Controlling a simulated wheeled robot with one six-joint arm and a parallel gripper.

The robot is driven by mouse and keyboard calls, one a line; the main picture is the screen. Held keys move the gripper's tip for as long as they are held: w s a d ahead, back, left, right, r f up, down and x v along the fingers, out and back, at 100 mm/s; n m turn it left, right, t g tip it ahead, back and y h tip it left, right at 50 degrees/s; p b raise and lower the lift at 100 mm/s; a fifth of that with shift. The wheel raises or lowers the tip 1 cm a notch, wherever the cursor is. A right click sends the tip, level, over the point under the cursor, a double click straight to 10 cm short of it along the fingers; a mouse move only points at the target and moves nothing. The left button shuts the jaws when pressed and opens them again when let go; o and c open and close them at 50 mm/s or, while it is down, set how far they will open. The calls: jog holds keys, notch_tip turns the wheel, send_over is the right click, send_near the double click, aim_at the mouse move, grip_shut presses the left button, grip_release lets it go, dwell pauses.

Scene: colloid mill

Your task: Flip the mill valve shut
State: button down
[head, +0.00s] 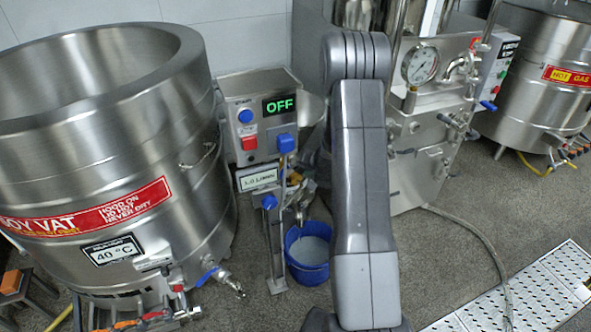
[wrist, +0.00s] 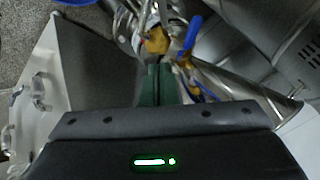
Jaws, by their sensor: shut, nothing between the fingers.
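In the wrist view, a blue lever (wrist: 191,36) stands up at a slant beside metal pipework, close to a yellow fitting (wrist: 156,42). Which fitting the lever turns is not clear. My gripper (wrist: 157,70) has its green fingers together with nothing between them. Its tips are just below the yellow fitting, left of and below the blue lever, with no clear contact. In the head view, my arm hides most of the mill's pipework and my gripper. A yellow part (head: 295,178) shows left of my arm above a blue bucket.
A control box (head: 262,115) reads OFF and stands left of my arm. The blue bucket (head: 308,252) sits on the floor below. The large SOY VAT (head: 110,150) is at left. A steel machine with a gauge (head: 420,65) is at right. A hose (head: 480,240) crosses the floor.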

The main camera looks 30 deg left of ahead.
jog(key=w+a+f+b, duration=0.1)
jog(key=a+f, duration=0.1)
jog(key=a, duration=0.1)
jog(key=a+f+b, duration=0.1)
jog(key=a+f, duration=0.2)
jog(key=w+a+f+b, duration=0.1)
jog(key=a+f, duration=0.1)
jog(key=shift+w+a+f+b, duration=0.3)
jog(key=shift+w+a+f, duration=0.05)
jog(key=shift+a, duration=0.05)
jog(key=shift+a, duration=0.1)
